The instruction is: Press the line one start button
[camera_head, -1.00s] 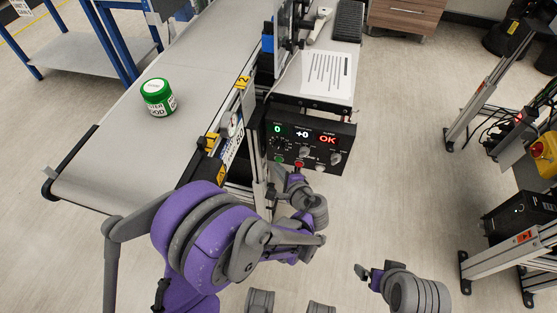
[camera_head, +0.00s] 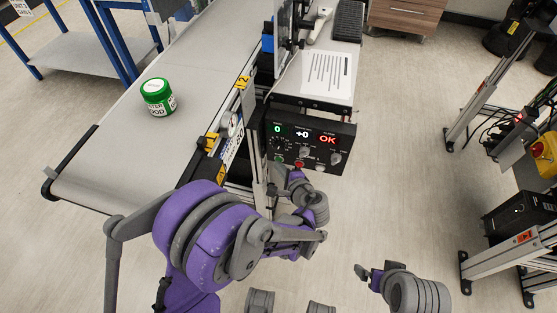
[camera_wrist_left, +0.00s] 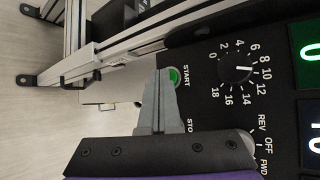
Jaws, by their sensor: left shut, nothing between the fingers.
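The control panel (camera_head: 318,153) has lit displays, knobs and buttons at the front of the conveyor. In the left wrist view the green button (camera_wrist_left: 174,77) is lit, beside the label START. My left gripper (camera_wrist_left: 160,76) is shut and empty. Its fingertips overlap the left edge of the green button in that view; I cannot tell whether they touch it. In the head view my left gripper (camera_head: 287,173) is just below the panel, near the green button (camera_head: 279,158) and a red button (camera_head: 299,164). My right gripper (camera_head: 368,273) is low at the right, away from the panel.
A green-lidded jar (camera_head: 158,98) stands on the conveyor belt (camera_head: 110,155). A printed sheet (camera_head: 327,73) lies behind the panel. In the wrist view a dial (camera_wrist_left: 236,68) and a REV/OFF/FWD switch are right of the gripper.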

